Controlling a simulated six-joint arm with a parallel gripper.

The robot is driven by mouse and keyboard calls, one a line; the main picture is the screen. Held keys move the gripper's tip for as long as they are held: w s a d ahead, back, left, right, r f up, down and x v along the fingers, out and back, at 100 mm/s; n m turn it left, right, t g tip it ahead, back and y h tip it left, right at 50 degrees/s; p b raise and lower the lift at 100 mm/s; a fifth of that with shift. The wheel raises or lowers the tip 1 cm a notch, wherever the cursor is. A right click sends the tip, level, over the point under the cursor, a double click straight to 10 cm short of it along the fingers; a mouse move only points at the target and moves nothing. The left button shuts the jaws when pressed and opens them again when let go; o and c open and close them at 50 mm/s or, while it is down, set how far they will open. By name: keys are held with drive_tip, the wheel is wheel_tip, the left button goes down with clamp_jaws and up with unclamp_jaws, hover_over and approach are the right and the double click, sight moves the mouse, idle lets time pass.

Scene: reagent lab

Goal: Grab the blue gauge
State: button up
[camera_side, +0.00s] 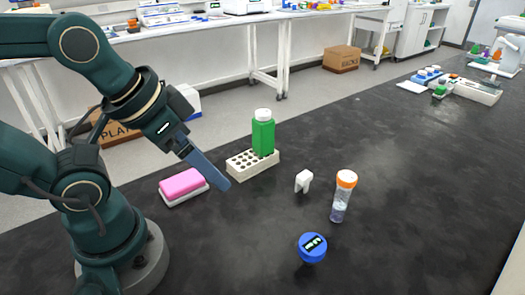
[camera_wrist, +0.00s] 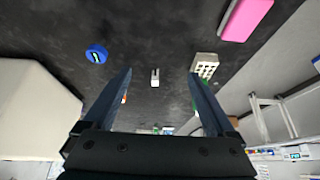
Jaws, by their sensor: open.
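The blue gauge (camera_side: 312,247) is round with a small dark display and stands on the black bench at the front middle of the side view. In the wrist view the blue gauge (camera_wrist: 96,54) shows at upper left, beyond and to the left of the left finger. My gripper (camera_side: 220,182) is above the bench, left of the gauge and well apart from it. In the wrist view my gripper (camera_wrist: 160,75) has its two fingers spread wide with nothing held between them.
A vial with an orange cap (camera_side: 343,195) stands just behind the gauge. A small white piece (camera_side: 303,181), a white perforated rack (camera_side: 240,165), a green bottle (camera_side: 263,135) and a pink block (camera_side: 182,184) are nearby. The bench right of the gauge is clear.

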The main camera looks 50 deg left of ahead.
wheel_tip(320, 180, up, 5)
drive_tip(key=w+a+r+t+y, duration=0.35)
drive_tip(key=w+a+t, duration=0.2)
drive_tip(key=w, duration=0.55)
drive_tip(key=w+d+r+m+t+h, duration=0.1)
drive_tip(key=w+r+t, duration=0.2)
drive_tip(key=w, duration=0.1)
drive_tip(key=m+g+h, duration=0.8)
drive_tip(key=m+h, duration=0.3)
drive_tip(key=h, duration=0.4)
hover_over(308, 242)
drive_tip(key=a, duration=0.1)
wheel_tip(308, 242, down, 8)
drive_tip(key=r, duration=0.1)
drive_tip(key=shift+y, duration=0.25)
drive_tip(key=f, duration=1.6)
drive_tip(key=shift+s+f, duration=0.15)
drive_tip(key=shift+s, duration=0.1)
drive_tip(key=shift+x, duration=2.6)
drive_tip(key=shift+f, duration=0.1)
